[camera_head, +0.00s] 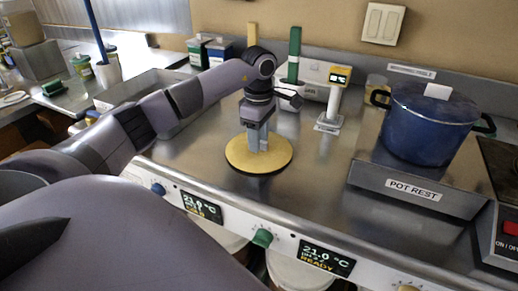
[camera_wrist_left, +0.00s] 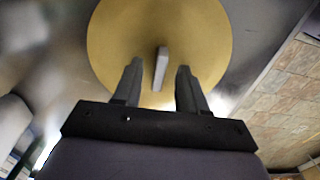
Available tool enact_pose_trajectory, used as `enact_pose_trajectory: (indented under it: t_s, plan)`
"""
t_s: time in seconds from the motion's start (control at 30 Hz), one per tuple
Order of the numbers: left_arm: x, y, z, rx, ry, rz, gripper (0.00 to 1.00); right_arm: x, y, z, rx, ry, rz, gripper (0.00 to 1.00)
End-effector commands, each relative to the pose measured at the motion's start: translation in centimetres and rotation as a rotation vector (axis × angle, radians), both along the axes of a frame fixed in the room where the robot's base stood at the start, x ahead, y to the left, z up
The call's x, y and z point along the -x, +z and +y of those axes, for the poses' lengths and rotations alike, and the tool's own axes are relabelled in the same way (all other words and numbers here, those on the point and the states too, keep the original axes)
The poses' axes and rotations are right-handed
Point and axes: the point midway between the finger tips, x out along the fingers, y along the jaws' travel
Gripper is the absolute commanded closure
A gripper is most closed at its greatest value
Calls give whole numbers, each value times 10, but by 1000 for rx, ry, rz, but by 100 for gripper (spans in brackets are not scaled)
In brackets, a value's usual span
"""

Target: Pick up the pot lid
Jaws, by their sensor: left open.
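A blue pot (camera_head: 425,130) stands on the raised metal pot rest at the right. A yellow round lid-like disc (camera_head: 240,158) lies flat on the steel counter and also fills the upper wrist view (camera_wrist_left: 120,35). It has an upright grey grip (camera_wrist_left: 161,68) at its middle. My left gripper (camera_head: 258,143) points down over this disc, well left of the pot. Its fingers are open, one on each side of the grip, with gaps visible. My right gripper is not in view.
The pot rest (camera_head: 395,187) is labelled. A white post with a display (camera_head: 333,100) stands behind the disc, beside green-handled and yellow-handled tools. Knobs and displays line the front panel (camera_head: 280,243), with buckets below it. The counter between disc and pot rest is clear.

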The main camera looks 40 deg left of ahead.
Motion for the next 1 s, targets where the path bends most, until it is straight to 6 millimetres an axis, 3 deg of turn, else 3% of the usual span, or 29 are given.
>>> enact_pose_trajectory:
  t_s: [0.2,0.23,0.33,0.37,0.77,1.0]
  plan:
    - [0,-1,0,1,0,0,58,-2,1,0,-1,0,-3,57]
    - [0,-1,0,1,0,0,65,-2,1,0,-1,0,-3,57]
    - [0,-1,0,1,0,0,98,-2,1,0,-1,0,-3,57]
    - [0,-1,0,1,-1,0,100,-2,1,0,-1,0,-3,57]
    - [-1,2,0,1,-1,-3,100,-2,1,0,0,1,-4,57]
    - [-1,27,0,2,-1,-7,100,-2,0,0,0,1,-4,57]
